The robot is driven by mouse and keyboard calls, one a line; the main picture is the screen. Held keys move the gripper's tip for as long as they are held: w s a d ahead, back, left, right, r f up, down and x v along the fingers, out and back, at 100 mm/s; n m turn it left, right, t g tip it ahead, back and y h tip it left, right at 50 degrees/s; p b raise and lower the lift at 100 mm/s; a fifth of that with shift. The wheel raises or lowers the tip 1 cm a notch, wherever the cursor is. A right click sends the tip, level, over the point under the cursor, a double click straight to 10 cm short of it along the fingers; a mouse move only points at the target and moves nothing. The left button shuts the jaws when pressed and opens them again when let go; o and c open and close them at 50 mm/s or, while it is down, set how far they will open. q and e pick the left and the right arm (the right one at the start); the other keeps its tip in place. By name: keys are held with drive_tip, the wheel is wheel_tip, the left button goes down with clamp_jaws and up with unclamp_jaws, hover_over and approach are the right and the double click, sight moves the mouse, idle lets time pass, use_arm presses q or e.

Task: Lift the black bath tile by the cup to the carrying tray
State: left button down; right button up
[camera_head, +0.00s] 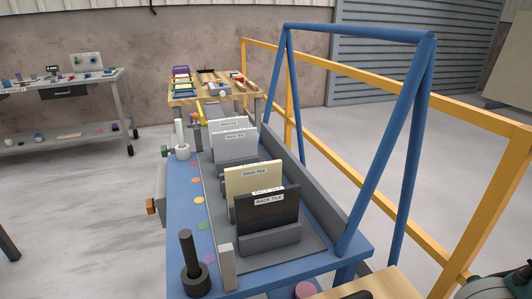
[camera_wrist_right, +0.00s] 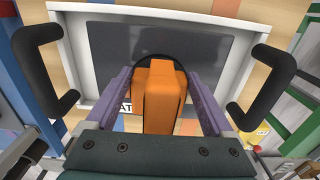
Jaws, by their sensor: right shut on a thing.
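In the right wrist view my right gripper (camera_wrist_right: 158,85) is shut on the orange body of the suction cup (camera_wrist_right: 160,105), between its two purple fingers. The cup's black round rim (camera_wrist_right: 160,58) shows behind the orange body. The panel appears within the pale rim of the carrying tray (camera_wrist_right: 75,60). I cannot tell whether it rests on the tray floor. The tray has black handles at left (camera_wrist_right: 28,60) and right (camera_wrist_right: 270,85). My left gripper is not in view.
In the head view a blue rack bench (camera_head: 180,215) holds upright tiles: a black one (camera_head: 265,215) labelled as a rack tile, a cream one (camera_head: 250,185) and pale ones (camera_head: 235,145). A blue frame (camera_head: 405,150) and yellow railing (camera_head: 470,110) stand right.

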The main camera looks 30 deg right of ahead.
drive_tip(key=shift+f, duration=0.1)
idle(0.3)
drive_tip(key=shift+f+b, duration=1.45)
drive_tip(key=shift+f, duration=0.1)
drive_tip(key=o, duration=1.5)
drive_tip(key=shift+r, duration=0.1)
